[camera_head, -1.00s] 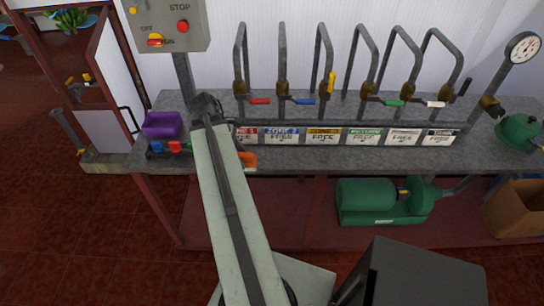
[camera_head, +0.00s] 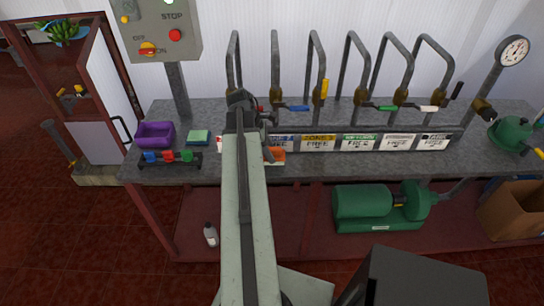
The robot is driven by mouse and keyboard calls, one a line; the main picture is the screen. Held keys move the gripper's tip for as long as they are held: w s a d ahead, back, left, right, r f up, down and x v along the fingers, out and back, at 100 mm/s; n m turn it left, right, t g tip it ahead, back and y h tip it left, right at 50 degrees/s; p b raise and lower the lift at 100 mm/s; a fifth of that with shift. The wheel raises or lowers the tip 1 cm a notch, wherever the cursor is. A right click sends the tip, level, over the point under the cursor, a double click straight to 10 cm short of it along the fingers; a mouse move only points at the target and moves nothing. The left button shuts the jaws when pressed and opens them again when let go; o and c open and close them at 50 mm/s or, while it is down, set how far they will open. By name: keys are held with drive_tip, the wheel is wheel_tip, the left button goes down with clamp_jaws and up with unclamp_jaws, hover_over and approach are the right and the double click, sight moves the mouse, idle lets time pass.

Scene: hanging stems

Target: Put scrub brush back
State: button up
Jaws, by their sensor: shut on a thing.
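An orange thing with a pale lower edge, likely the scrub brush (camera_head: 276,155), shows just right of my arm, at the front of the bench (camera_head: 330,166). My gripper (camera_head: 268,150) is mostly hidden behind my arm. A dark finger shows against the orange thing, and the gripper is shut on it. The arm hides the brush's left part. I cannot tell whether its underside touches the bench. The place where the brush belongs cannot be made out.
A purple tray (camera_head: 155,134), a green sponge-like block (camera_head: 199,137) and a rack of coloured pieces (camera_head: 168,157) stand at left. Several bent pipes with valve handles rise behind a row of labels (camera_head: 358,143).

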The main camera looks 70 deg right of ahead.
drive_tip(key=b+x, duration=0.2)
drive_tip(key=w+b+x, duration=0.1)
drive_tip(key=b+x, duration=0.1)
drive_tip(key=shift+s+d+f, duration=0.1)
drive_tip(key=shift+d+f, duration=0.05)
drive_tip(key=shift+f, duration=0.05)
drive_tip(key=shift+r, duration=0.25)
drive_tip(key=shift+c, duration=0.6)
drive_tip(key=shift+f, duration=0.15)
drive_tip(key=o, duration=1.3)
drive_tip(key=p+v, duration=1.1)
drive_tip(key=v, duration=0.1)
drive_tip(key=shift+r+p, duration=0.25)
drive_tip(key=shift+p, duration=0.15)
drive_tip(key=shift+f, duration=0.15)
